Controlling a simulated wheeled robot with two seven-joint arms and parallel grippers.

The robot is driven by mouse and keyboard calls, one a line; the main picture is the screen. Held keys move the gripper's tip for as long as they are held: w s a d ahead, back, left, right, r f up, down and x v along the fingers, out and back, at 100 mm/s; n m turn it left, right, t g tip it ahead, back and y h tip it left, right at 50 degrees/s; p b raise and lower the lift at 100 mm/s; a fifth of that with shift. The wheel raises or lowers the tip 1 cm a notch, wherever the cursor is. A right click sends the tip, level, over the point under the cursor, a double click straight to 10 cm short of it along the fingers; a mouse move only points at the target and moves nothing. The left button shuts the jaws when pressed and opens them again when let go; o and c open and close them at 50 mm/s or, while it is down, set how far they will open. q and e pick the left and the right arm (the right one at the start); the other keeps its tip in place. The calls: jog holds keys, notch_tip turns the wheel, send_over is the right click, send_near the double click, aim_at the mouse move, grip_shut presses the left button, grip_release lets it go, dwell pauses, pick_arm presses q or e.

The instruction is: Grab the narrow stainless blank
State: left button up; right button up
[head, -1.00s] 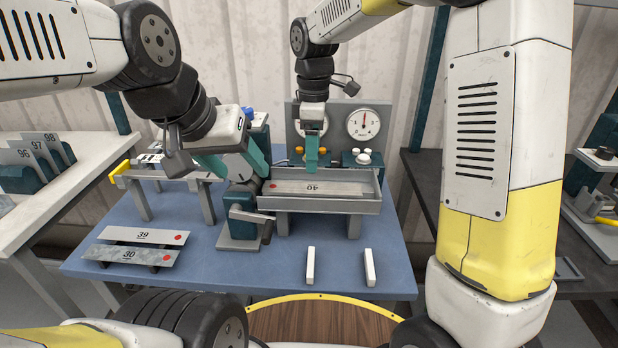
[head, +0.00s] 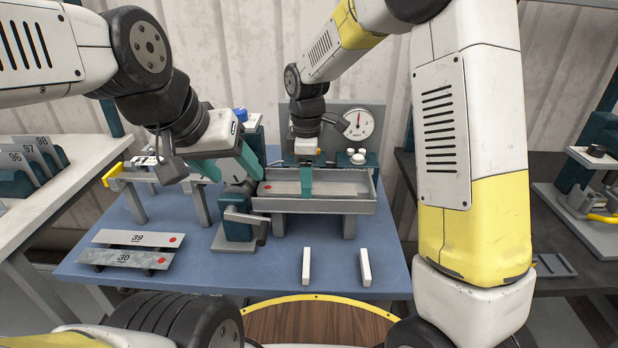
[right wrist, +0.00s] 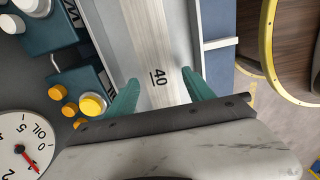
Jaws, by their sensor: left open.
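A long brushed-metal blank marked 40 (right wrist: 158,45) with a red dot at its left end lies in the grey tray (head: 330,207) of the machine; in the head view the blank (head: 283,187) is partly hidden by my right gripper (head: 306,190). In the right wrist view my right gripper (right wrist: 160,82) is open, one finger on each side of the blank near its number, with gaps showing. My left gripper (head: 228,172) is open and empty, left of the tray above the clamp-like device. Blanks 39 (head: 115,238) and 30 (head: 100,257) lie on a low rack at the left.
A gauge panel (head: 358,124) with knobs rises behind. Two white bars (head: 306,266) lie in front on the blue table (head: 200,270). Numbered plates (head: 35,155) stand on the left bench.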

jog(key=c, duration=1.1)
jog(key=shift+c, duration=0.2)
jog(key=shift+r, duration=0.15)
